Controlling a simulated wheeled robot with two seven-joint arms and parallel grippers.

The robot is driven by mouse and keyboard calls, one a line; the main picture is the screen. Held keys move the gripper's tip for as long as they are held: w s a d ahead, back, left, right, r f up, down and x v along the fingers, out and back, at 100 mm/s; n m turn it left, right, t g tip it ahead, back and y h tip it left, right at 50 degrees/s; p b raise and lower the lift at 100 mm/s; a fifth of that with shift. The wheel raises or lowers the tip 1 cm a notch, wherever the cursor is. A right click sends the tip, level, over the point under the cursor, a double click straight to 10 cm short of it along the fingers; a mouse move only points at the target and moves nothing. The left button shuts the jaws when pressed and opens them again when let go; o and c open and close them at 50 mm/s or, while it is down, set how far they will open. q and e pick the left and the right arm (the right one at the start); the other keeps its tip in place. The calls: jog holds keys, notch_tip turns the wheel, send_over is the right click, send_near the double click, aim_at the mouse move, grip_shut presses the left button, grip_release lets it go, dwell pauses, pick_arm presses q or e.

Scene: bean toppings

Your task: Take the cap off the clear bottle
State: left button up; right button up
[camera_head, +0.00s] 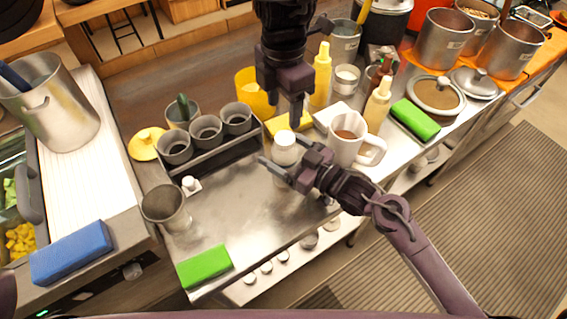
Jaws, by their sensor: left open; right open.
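The bottle (284,157) stands upright on the steel counter, with a round white cap (285,139) on top. Much of its body is hidden. My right gripper (287,153) comes from the lower right with its fingers spread, one on each side of the bottle in the picture; I cannot tell whether they touch it. My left gripper (284,105) is open and points down above and behind the cap, apart from it in the picture.
A grey holder with several cups (207,130) stands left. Green sponges (204,266) lie at the front and right. The front middle counter is clear.

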aim_at(285, 138)
pick_arm(q)
jog(key=shift+s+d+r, duration=0.1)
jog(key=shift+s+d, duration=0.05)
jog(key=shift+d, duration=0.05)
pick_arm(e)
jog(key=shift+s+d, duration=0.1)
jog(key=shift+c, duration=0.3)
pick_arm(q)
jog(key=shift+a, duration=0.1)
pick_arm(e)
jog(key=c, duration=0.7)
grip_shut()
pick_arm(q)
jog(key=m, duration=1.7)
jog(key=shift+m, duration=0.4)
jog(key=shift+f, duration=4.05)
